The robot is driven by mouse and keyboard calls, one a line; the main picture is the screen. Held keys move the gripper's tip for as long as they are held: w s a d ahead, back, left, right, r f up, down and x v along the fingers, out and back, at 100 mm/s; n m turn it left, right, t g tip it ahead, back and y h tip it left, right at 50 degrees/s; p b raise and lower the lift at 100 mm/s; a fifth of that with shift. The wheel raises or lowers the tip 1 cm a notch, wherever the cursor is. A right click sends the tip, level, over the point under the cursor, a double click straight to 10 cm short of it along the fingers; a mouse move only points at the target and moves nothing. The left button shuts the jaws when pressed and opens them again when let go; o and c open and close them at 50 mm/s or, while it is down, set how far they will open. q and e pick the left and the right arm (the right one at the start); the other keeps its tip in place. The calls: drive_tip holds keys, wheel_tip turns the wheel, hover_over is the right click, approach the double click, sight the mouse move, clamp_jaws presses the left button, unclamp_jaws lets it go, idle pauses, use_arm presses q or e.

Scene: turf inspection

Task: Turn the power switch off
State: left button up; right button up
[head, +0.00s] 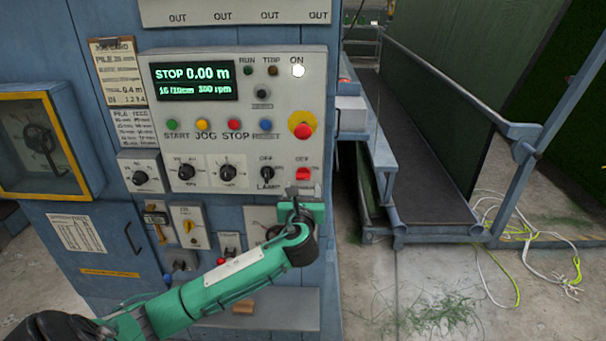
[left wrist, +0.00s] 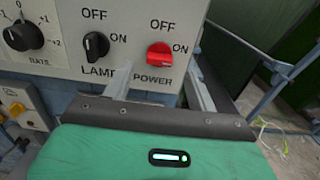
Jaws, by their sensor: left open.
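The power switch is a red rotary knob (head: 303,174) at the lower right of the white control panel (head: 290,120). In the left wrist view the red power knob (left wrist: 159,56) lies about level, with OFF printed above it and ON to its right. My left gripper (head: 304,190) is just below the knob in the head view. In the left wrist view its fingers (left wrist: 160,80) are open and empty, one to each side below the knob, apart from it. The round white ON light (head: 298,71) is lit. My right gripper is not in view.
The black lamp knob (left wrist: 96,46) is close to the left of the power knob. A red emergency button (head: 303,129) sits above. The display (head: 195,81) reads STOP 0.00 m. A blue-framed conveyor (head: 430,120) stands at the right.

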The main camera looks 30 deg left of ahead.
sight(303, 178)
use_arm(q)
drive_tip(key=shift+p+x, duration=0.75)
drive_tip(key=shift+x, duration=2.05)
drive_tip(key=c, duration=1)
